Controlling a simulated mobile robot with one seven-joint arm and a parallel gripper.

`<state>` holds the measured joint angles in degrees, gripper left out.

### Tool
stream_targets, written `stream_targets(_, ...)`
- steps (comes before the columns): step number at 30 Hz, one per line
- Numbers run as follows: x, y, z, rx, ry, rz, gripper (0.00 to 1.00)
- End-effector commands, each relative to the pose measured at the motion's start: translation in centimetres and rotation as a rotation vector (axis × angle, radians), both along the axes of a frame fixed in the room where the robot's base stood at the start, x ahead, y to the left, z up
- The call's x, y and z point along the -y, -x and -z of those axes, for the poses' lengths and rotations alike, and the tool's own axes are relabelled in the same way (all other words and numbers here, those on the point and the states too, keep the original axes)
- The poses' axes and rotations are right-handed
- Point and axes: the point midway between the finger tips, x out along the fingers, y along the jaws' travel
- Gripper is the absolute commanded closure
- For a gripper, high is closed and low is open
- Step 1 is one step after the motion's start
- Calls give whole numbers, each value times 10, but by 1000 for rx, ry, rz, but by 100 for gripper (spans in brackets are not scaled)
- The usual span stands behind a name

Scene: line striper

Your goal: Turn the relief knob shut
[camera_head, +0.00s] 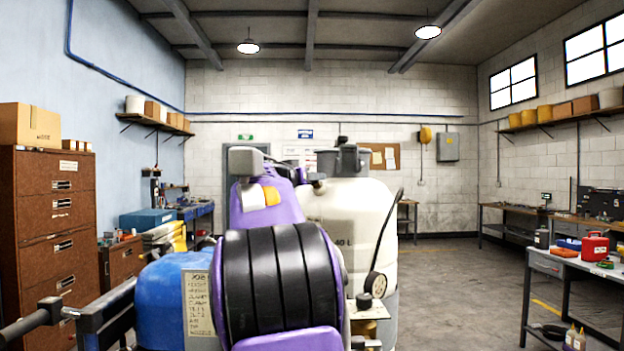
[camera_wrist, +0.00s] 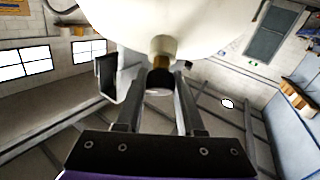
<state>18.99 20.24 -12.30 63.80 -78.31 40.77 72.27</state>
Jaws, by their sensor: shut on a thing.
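In the wrist view, the relief knob (camera_wrist: 159,82) is a short dark cylinder with a pale end face. It sits on a brass neck (camera_wrist: 162,59) that comes out of a cream fitting on the white tank (camera_wrist: 205,22). My gripper (camera_wrist: 160,88) has its two grey fingers on either side of the knob and is shut on it. In the head view, the white tank (camera_head: 335,215) stands behind my purple arm. My gripper (camera_head: 317,180) shows there only as a small dark part by the tank's upper left. The knob cannot be made out there.
A blue tank (camera_head: 180,295) stands left of my arm, with a black handlebar (camera_head: 40,315) further left. A brass fitting with a black knob (camera_head: 364,301) is low right of my arm. A workbench (camera_head: 570,265) stands at the right. The floor between is clear.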

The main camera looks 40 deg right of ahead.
Motion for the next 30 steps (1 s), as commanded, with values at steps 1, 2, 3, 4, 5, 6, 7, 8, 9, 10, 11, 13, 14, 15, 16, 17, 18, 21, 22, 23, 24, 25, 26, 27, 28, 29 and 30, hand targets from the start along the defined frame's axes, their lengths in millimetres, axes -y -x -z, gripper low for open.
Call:
stream_targets(1,0,0,0,-1,0,0,100)
stream_targets(2,0,0,0,-2,1,-1,100)
stream_targets(3,0,0,0,-4,1,-2,100)
stream_targets(4,0,1,0,-7,2,-4,100)
stream_targets(5,0,1,0,-11,3,-7,100)
stream_targets(6,0,1,0,-18,4,-13,100)
stream_targets(7,0,1,0,-22,6,-19,100)
stream_targets(8,0,1,0,-29,8,-25,100)
stream_targets(9,0,1,0,-41,11,-35,100)
stream_targets(10,0,1,0,-49,14,-44,100)
stream_targets(11,0,1,-1,-60,17,-54,100)
stream_targets(13,0,1,0,-91,25,-82,100)
stream_targets(14,0,1,0,-106,29,-96,100)
stream_targets(15,1,2,-1,-127,34,-115,100)
stream_targets(16,1,2,-1,-144,39,-130,100)
stream_targets(17,1,2,-1,-160,44,-145,100)
stream_targets(18,1,2,-1,-181,49,-164,100)
stream_targets(21,1,2,-1,-231,63,-210,100)
stream_targets(22,1,2,-2,-245,67,-224,100)
stream_targets(23,1,1,-2,-258,69,-236,100)
stream_targets(24,1,2,-2,-276,74,-252,100)
stream_targets(25,1,2,-1,-289,77,-264,100)
stream_targets(26,1,1,-1,-302,81,-276,100)
stream_targets(27,1,2,-1,-319,85,-292,100)
stream_targets(28,1,1,-1,-332,88,-305,100)
stream_targets(29,1,2,-1,-345,91,-316,100)
stream_targets(30,1,2,-1,-362,96,-332,100)
